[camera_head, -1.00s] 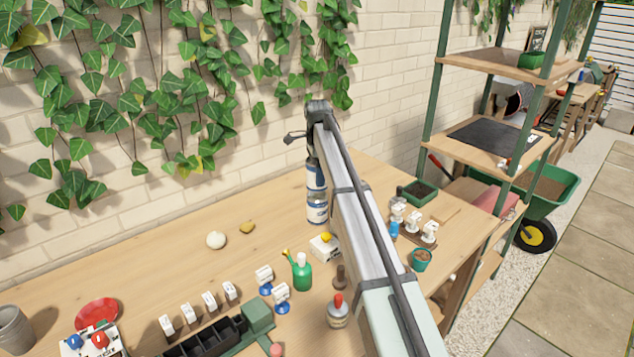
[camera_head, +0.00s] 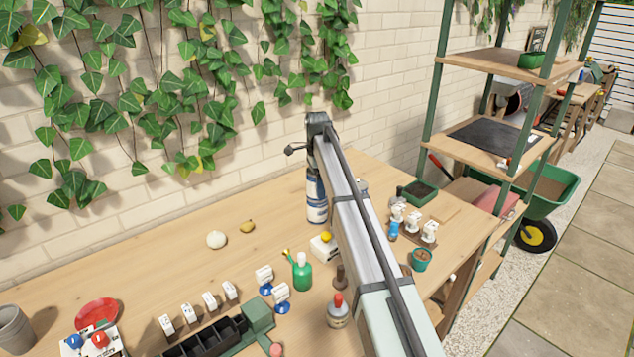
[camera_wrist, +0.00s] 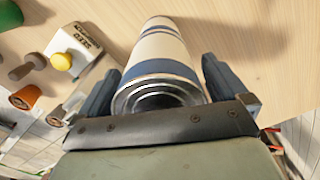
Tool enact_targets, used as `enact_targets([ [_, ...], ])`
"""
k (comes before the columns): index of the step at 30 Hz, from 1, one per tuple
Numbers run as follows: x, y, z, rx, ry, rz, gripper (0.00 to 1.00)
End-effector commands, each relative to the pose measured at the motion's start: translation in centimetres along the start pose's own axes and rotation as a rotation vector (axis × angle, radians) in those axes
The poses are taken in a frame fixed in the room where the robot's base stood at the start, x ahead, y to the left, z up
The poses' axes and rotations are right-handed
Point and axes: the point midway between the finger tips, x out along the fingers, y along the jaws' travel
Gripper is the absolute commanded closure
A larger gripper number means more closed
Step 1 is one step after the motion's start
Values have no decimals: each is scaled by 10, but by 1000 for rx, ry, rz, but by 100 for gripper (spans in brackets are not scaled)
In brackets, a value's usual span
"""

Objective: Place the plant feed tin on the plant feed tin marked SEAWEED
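The plant feed tin, white with blue bands and a metal rim, fills the middle of the wrist view (camera_wrist: 160,60) between the fingers of my gripper (camera_wrist: 160,85). The fingers lie close along both its sides and look shut on it. In the head view the tin (camera_head: 314,182) stands upright at the back of the bench, in line above a second blue-and-white tin (camera_head: 317,213). They look touching or nearly so; I cannot tell which. No SEAWEED marking is readable.
Near the tins are a white box with a yellow knob (camera_head: 323,247), a green spray bottle (camera_head: 301,272) and a dropper bottle (camera_head: 338,312). The brick wall (camera_head: 240,140) is close behind. Bench left of the tins is fairly clear.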

Motion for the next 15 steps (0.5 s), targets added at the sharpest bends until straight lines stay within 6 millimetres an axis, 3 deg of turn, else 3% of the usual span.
enact_targets([
  [8,-4,0,0,0,0,-1,0],
  [15,-36,-1,0,0,0,-2,0],
])
